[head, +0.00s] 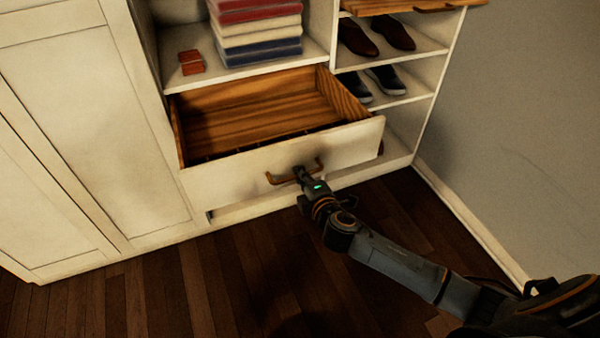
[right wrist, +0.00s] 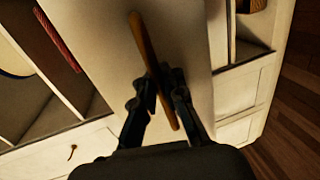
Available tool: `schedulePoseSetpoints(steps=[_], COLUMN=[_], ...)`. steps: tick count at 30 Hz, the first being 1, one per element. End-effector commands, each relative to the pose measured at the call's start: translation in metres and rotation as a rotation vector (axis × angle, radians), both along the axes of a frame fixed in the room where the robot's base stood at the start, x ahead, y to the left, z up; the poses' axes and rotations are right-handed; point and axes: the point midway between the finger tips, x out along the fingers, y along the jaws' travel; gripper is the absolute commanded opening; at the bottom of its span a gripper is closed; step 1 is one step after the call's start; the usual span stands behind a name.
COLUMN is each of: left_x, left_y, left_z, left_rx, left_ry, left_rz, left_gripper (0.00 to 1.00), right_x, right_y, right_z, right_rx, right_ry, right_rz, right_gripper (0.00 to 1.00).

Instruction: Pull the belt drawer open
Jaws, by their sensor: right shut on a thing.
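The belt drawer (head: 230,166) is pulled out from the white wardrobe in the head view. Its wooden inside shows from above, with a row of small dark marks near the front; I cannot tell what they are. A brown bar handle (head: 281,179) is on its white front. My right gripper (head: 300,174) is shut on this handle. In the right wrist view the two fingers (right wrist: 164,90) close around the handle (right wrist: 145,45), which runs as a slanted bar against the pale drawer front (right wrist: 195,45). My left gripper is in neither view.
Folded cloths (head: 258,35) and a small reddish-brown item (head: 191,62) lie on the shelf above the drawer. Shoes (head: 385,80) stand on shelves to the right. Closed white doors (head: 100,120) are on the left. The dark wooden floor (head: 200,290) in front is clear.

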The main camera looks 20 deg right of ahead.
Motion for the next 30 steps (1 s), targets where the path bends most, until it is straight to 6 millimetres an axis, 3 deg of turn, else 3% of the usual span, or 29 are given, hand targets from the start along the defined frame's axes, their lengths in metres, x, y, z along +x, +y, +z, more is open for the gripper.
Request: schedulePoseSetpoints(steps=[1, 4, 5, 17, 30], left_x=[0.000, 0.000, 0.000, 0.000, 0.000], left_y=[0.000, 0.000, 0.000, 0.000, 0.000], left_z=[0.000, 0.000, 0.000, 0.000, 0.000], left_rx=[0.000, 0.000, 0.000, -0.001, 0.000], left_ry=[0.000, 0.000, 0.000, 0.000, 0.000], left_rz=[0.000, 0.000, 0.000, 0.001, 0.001], left_gripper=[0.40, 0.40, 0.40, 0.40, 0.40], right_x=[0.000, 0.000, 0.000, -0.007, -0.090], right_y=[0.001, 0.001, 0.000, 0.000, -0.003], right_z=[0.001, 0.001, 0.001, 0.001, 0.018], right_rx=[0.000, 0.000, 0.000, 0.000, 0.000], right_ry=[-0.002, -0.002, -0.002, 0.000, 0.002], right_rz=[0.001, 0.001, 0.001, 0.001, 0.002], right_gripper=[0.10, 0.30, 0.33, 0.33, 0.33])
